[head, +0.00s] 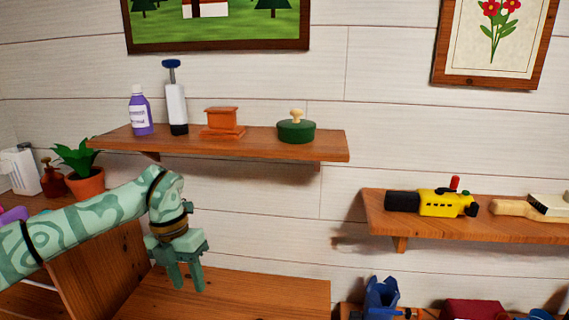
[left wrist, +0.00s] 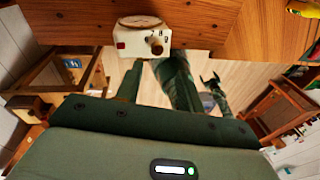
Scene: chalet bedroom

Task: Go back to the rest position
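My left gripper (head: 186,284) is at the lower left of the head view, at the end of my green patterned arm. Its two fingers point down, with a gap between them and nothing held. It hangs in front of the wall, below the upper shelf (head: 240,146) and over a wooden surface (head: 240,300). My right gripper does not show in the head view. A dark shape in the left wrist view is too unclear to name.
A potted plant (head: 86,180) stands near my left arm. A yellow toy (head: 440,202) lies on the right shelf (head: 440,228).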

